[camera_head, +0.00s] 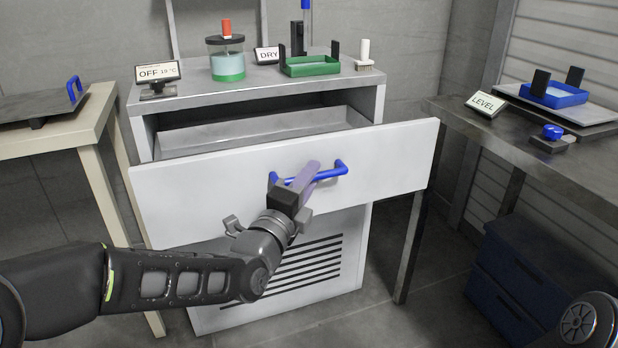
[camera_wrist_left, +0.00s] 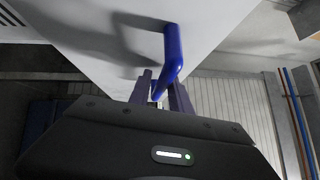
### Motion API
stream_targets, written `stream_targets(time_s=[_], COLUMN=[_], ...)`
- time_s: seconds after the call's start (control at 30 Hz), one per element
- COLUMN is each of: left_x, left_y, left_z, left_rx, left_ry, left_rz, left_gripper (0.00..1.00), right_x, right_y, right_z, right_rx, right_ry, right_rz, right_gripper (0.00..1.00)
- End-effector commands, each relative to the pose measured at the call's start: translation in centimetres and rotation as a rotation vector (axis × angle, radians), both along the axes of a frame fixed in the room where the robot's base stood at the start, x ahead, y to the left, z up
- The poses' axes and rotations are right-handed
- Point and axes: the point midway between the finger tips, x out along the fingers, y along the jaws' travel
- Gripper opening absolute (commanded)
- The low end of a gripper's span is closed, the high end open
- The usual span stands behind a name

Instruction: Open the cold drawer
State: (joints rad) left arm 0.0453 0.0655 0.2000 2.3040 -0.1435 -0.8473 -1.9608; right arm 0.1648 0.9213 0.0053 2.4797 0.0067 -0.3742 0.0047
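The cold drawer (camera_head: 390,160) is a wide white front on a white cabinet, pulled out so that its grey tray inside (camera_head: 260,128) shows behind the front. In the left wrist view the fingers (camera_wrist_left: 161,92) stand on either side of the blue handle (camera_wrist_left: 173,48), close to the white front. My right gripper is not in view.
A side table (camera_head: 90,125) is left; a dark bench (camera_head: 450,110) is close to the drawer's right end.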

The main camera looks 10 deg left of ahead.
Motion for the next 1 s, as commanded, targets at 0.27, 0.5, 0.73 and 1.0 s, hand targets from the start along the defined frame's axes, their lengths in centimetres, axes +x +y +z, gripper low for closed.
stream_targets(time_s=[0.27, 0.5, 0.73, 1.0], left_x=[0.0, -0.7, -3.9, -7.2], left_y=[0.0, 0.2, 1.0, 1.7], left_z=[0.1, 0.1, -0.2, -1.0], left_rx=[0.000, 0.001, 0.001, 0.001], left_ry=[-0.003, -0.003, -0.004, -0.004], left_rz=[0.000, 0.001, 0.002, 0.002], left_gripper=[0.36, 0.36, 0.36, 0.36], right_x=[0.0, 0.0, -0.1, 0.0], right_y=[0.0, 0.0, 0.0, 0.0], right_z=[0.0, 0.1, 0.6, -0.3], right_rx=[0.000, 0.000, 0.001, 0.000], right_ry=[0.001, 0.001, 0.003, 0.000], right_rz=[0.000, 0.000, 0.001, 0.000], right_gripper=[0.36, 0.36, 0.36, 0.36])
